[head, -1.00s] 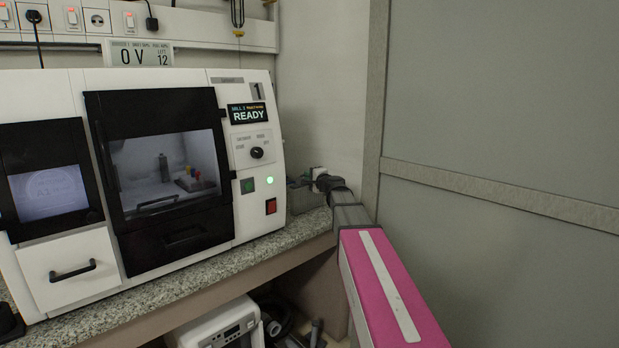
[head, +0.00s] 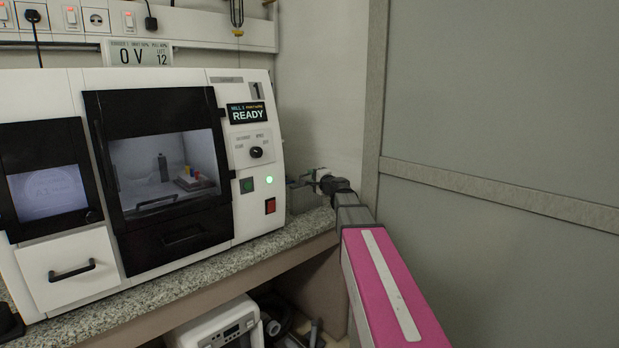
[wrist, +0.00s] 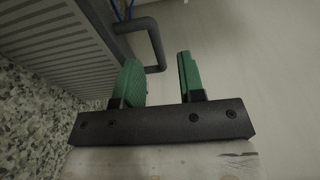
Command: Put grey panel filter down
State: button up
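The grey panel filter (wrist: 60,45), a ribbed grey panel with a dark loop handle (wrist: 156,48), stands at the upper left of the wrist view, beside the speckled counter. In the head view it is too small and too covered to make out clearly. My gripper (wrist: 160,78) has two green fingers with a clear gap between them. The handle shows just beyond the fingertips and they are not closed on it. In the head view my gripper (head: 300,181) is small, over the counter to the right of the white mill.
The white mill (head: 262,205) with a READY display stands left of my gripper on the granite counter (head: 240,264). A pale wall is close behind, and a grey panel wall (head: 500,120) fills the right. A white appliance (head: 222,326) sits below the counter.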

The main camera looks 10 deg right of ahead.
jog(key=v, duration=0.9)
dwell(1.0)
